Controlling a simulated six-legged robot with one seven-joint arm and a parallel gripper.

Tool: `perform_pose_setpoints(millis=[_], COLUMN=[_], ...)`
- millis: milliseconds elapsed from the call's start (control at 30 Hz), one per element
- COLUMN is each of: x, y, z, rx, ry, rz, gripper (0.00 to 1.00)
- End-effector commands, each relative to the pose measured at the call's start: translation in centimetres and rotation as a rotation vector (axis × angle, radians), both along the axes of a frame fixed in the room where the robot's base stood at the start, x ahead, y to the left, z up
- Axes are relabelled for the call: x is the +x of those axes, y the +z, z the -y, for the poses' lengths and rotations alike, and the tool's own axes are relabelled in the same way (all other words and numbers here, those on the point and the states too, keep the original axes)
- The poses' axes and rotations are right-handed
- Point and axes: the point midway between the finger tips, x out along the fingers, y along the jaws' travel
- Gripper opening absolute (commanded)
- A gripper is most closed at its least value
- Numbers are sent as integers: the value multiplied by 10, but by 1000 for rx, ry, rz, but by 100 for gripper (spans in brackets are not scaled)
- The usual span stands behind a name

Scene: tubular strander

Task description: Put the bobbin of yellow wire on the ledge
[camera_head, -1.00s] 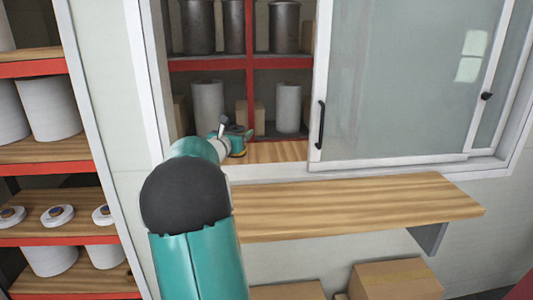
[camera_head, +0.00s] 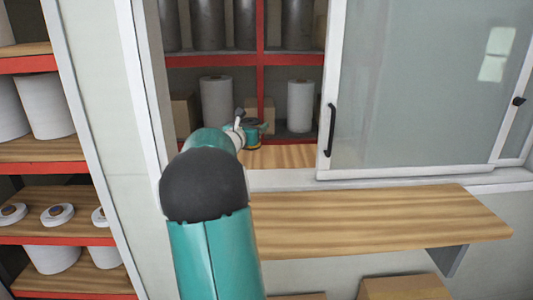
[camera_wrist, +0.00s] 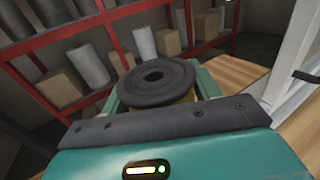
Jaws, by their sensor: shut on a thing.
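The bobbin of yellow wire shows in the wrist view as a dark round flange (camera_wrist: 180,75) with a hole, with a little yellow below it. My gripper (camera_wrist: 155,92) is shut on the bobbin, a teal finger on each side. In the head view my gripper (camera_head: 256,128) is small and far off, inside the open window, above the wooden inner sill (camera_head: 282,157). The bobbin's lower part is mostly hidden. The wooden ledge (camera_head: 370,218) juts out on the near side of the window, below and to the right of my gripper, and its visible top is bare.
A sliding glass pane (camera_head: 425,90) with a black handle (camera_head: 331,130) covers the window's right part. The window's left frame (camera_head: 145,110) stands close to my arm. Behind are red shelves (camera_head: 290,60) with cylinders and boxes. A rack (camera_head: 60,240) stands left; cardboard boxes (camera_head: 405,288) lie below.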

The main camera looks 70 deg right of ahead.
Motion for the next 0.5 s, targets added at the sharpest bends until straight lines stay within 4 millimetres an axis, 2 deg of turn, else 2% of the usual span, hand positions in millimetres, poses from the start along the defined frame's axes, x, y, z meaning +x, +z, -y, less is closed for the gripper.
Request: perform_pose_setpoints(millis=[367,500], x=[27,35], y=[-34,-57], z=[66,89], rx=[0,3], ry=[0,1], rz=[0,-2], gripper=[28,28])
